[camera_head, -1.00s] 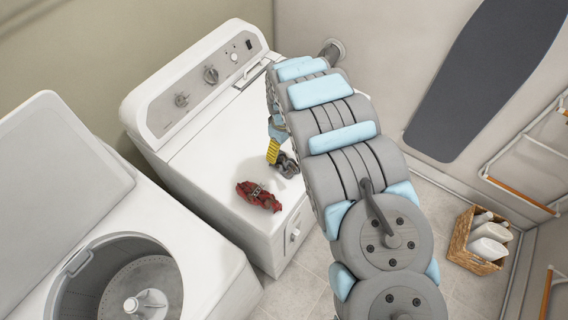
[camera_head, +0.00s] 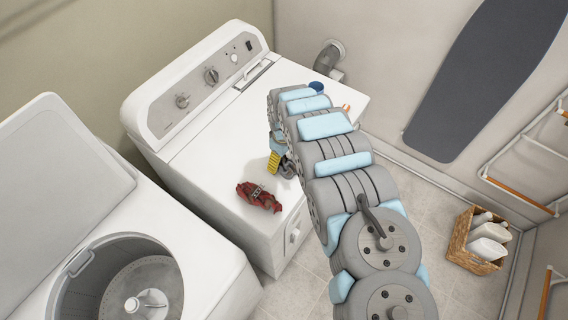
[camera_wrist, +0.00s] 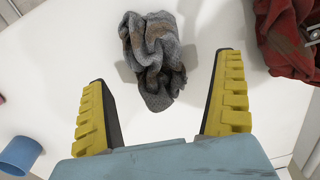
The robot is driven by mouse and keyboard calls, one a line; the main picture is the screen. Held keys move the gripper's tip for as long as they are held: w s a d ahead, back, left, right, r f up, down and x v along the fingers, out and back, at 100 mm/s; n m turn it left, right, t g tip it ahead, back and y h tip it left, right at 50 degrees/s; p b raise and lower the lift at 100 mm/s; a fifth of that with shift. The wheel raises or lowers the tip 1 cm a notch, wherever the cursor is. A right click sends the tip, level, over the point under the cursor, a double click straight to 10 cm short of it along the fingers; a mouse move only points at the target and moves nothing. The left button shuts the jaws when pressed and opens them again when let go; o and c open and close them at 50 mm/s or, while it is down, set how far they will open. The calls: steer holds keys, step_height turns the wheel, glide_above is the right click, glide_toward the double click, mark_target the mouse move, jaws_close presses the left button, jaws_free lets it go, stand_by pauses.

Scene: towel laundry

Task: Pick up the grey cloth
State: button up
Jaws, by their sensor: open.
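The grey cloth (camera_wrist: 152,58) lies crumpled on the white machine top in the wrist view. My gripper (camera_wrist: 162,105) is open there, with its yellow ridged fingers spread on either side of the cloth's near end. In the head view a small part of the grey cloth (camera_head: 287,167) shows next to my gripper (camera_head: 276,163), and my arm hides much of the rest.
A red cloth (camera_head: 259,196) with a metal piece lies to the left on the same dryer top (camera_head: 215,150). An open washer (camera_head: 205,255) and a basket of bottles (camera_head: 462,240) flank the dryer.

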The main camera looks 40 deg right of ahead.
mark_target(284, 161)
steer(key=shift+w+d+f, duration=0.1)
steer(key=shift+w+f, duration=0.05)
steer(key=shift+f, duration=2.05)
steer(key=c, duration=1.3)
steer(key=shift+o, duration=0.2)
steer(key=shift+r, duration=0.15)
